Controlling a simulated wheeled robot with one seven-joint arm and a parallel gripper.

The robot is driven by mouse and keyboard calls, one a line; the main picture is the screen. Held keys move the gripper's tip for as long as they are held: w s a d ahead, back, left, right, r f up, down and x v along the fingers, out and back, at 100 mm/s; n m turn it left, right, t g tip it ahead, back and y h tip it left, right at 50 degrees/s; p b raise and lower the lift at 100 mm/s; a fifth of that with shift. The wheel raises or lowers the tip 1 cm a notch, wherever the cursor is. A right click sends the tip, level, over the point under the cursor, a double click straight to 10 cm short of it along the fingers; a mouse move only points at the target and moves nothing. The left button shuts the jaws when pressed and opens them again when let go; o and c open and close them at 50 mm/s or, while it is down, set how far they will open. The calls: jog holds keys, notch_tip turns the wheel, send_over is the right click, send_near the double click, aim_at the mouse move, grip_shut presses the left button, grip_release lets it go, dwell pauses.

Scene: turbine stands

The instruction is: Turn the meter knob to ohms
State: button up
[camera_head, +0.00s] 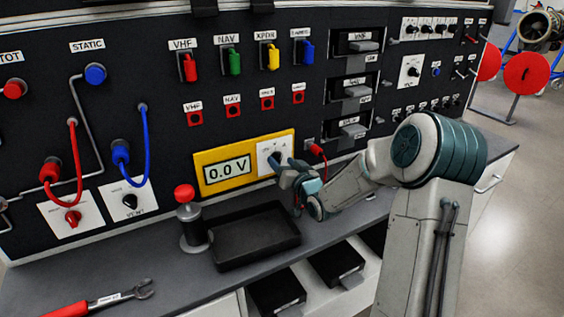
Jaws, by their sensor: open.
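The yellow meter (202,180) is set in the lower middle of the dark panel. Its display (228,170) reads 0.0 V. The meter's white knob plate (264,154) is to the right of the display, with small marks too small to read. My gripper (277,164) is open, in front of this plate with its fingertips at the knob. The gripper hides most of the knob, so its setting and whether the fingers touch it cannot be told.
A black tray (255,262) and a red-topped cylinder (187,215) stand on the bench below the meter. A red-handled wrench (100,301) lies at front left. A red plug (317,149) sticks out right of the meter, close to my arm. Red and blue hoses (148,140) hang at left.

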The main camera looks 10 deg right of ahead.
aim_at(280, 161)
jog(key=shift+s+r, duration=0.1)
jog(key=shift+s, duration=1.25)
jog(key=shift+s+d, duration=0.4)
jog(key=shift+s, duration=0.05)
